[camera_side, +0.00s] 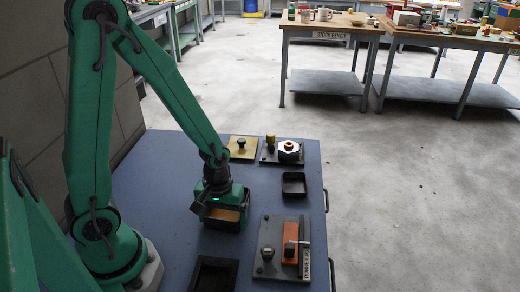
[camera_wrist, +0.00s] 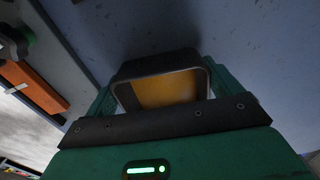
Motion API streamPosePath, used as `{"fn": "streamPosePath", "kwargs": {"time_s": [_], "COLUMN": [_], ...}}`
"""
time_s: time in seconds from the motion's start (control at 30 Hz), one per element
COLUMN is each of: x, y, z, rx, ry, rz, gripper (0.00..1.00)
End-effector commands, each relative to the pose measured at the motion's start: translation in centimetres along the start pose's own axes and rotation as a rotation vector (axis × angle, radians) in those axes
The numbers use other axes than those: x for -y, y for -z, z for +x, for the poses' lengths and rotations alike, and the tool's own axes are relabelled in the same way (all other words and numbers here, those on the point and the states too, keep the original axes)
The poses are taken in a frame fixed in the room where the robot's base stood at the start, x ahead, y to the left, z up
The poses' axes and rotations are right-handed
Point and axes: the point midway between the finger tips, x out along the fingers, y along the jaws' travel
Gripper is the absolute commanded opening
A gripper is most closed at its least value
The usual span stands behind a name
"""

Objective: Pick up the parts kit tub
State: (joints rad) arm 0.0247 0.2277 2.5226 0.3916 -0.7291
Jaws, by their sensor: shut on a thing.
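A dark tub (camera_wrist: 155,66) with a yellow-tan inside sits between the green fingers of my gripper (camera_wrist: 160,90) in the wrist view. I take it to be the parts kit tub. In the side view my gripper (camera_side: 221,203) points down over the middle of the blue bench top, with the tub (camera_side: 222,224) low between its fingers. The gripper is shut on the tub, a finger at each side. The tub's near side is hidden by the gripper body in the wrist view. I cannot tell whether its bottom touches the bench.
On the blue bench (camera_side: 170,185), an open dark tray (camera_side: 233,277) lies in front and a small black tray (camera_side: 294,178) at right. A grey plate with an orange block (camera_side: 290,244), a yellow knobbed plate (camera_side: 242,155) and a hex-nut fixture (camera_side: 289,148) stand around.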

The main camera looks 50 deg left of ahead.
Motion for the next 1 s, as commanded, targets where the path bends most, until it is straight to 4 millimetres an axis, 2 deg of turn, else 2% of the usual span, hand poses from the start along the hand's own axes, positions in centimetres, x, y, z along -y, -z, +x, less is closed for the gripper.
{"fn": "streamPosePath", "kwargs": {"time_s": [0.27,0.6,1.0], "x": [-0.1,-0.1,-1.7], "y": [0.1,0.1,-5.0], "z": [-1.2,-4.2,-7.1], "rx": [-0.003,-0.003,-0.003], "ry": [-0.003,-0.003,-0.004], "rz": [0.000,0.000,0.008], "gripper": [0.59,0.59,0.59]}}
